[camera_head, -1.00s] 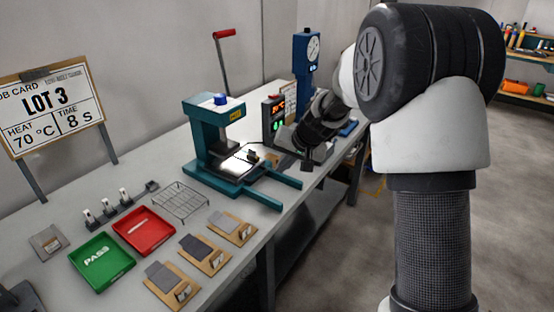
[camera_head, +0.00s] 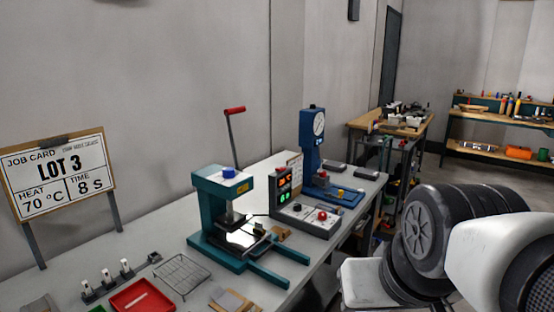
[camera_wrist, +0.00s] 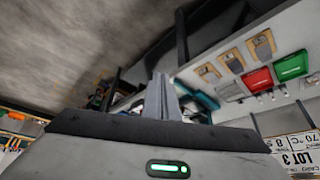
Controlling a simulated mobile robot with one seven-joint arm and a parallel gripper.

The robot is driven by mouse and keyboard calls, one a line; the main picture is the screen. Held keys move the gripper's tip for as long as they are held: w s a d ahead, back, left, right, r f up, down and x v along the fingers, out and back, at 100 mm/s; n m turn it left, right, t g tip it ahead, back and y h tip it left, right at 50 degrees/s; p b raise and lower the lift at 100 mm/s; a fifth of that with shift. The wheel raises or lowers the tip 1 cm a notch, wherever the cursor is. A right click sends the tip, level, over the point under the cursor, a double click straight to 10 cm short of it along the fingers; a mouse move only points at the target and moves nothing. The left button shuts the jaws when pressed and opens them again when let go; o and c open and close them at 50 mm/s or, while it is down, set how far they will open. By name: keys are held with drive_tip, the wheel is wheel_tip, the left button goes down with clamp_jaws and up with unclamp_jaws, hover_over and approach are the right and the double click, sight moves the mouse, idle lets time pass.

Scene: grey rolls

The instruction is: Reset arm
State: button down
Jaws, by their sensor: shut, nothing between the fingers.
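My gripper (camera_wrist: 160,98) shows in the wrist view with its two grey fingers together and nothing between them. It is clear of the bench, which appears tilted beyond it. In the head view my arm is folded low at the right edge, beside the bench, and my gripper is not seen there. The teal press (camera_head: 222,212) stands on the bench with its red-handled lever raised. A dark piece lies on the press's plate.
The control box (camera_head: 305,219) and the blue gauge stand (camera_head: 313,150) are right of the press. The red tray (camera_head: 143,299), wire rack (camera_head: 181,274) and job card (camera_head: 58,178) are left. The wrist view shows the green tray (camera_wrist: 291,66). Floor is open behind my arm.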

wheel_tip(320, 180, up, 16)
drive_tip(key=s+p, duration=0.1)
drive_tip(key=p, duration=1.5)
drive_tip(key=shift+s+d+f, duration=0.15)
drive_tip(key=shift+d+f, duration=0.05)
drive_tip(key=shift+d, duration=0.1)
